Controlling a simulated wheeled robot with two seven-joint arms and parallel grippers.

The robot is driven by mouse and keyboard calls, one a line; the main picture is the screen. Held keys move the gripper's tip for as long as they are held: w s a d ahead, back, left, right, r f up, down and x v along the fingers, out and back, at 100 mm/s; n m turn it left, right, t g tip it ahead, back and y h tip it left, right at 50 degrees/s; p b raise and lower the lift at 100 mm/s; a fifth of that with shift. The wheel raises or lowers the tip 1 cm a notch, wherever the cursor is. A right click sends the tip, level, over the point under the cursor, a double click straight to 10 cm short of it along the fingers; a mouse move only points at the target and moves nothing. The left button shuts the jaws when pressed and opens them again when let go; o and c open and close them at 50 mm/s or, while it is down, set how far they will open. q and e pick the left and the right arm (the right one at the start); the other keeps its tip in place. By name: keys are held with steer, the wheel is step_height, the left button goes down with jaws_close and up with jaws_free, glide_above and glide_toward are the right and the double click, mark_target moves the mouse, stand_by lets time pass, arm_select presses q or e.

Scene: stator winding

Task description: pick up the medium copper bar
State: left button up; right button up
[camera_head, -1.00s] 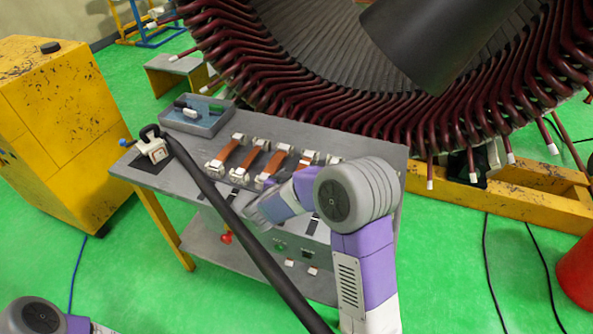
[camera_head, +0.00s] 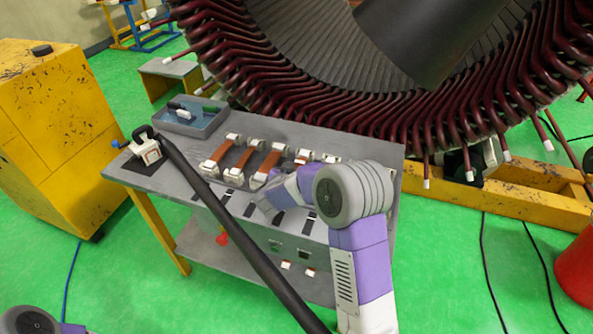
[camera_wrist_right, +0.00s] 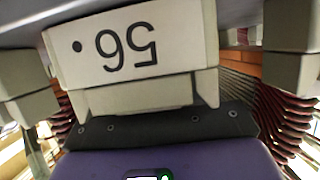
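Several copper bars lie side by side in white holders on the grey table: a left one (camera_head: 221,153), a second (camera_head: 240,158) and a third (camera_head: 268,164). Farther right, a bar is partly hidden by my right arm. I cannot tell for sure which is the medium one. My right gripper (camera_head: 264,200) is over the table at the near ends of the bars; its fingertips are too small to read. The right wrist view shows a pale block (camera_wrist_right: 130,45) marked 56, upside down, close ahead, with copper strips beside it. My left gripper is out of view.
A blue-grey tray (camera_head: 191,122) with small items sits at the table's back left. A white device with a black handle (camera_head: 147,148) stands at the left corner. A long dark bar (camera_head: 235,225) crosses the view. The large stator (camera_head: 400,120) rises behind the table.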

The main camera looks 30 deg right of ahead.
jaws_close()
steer(key=shift+r, duration=0.15)
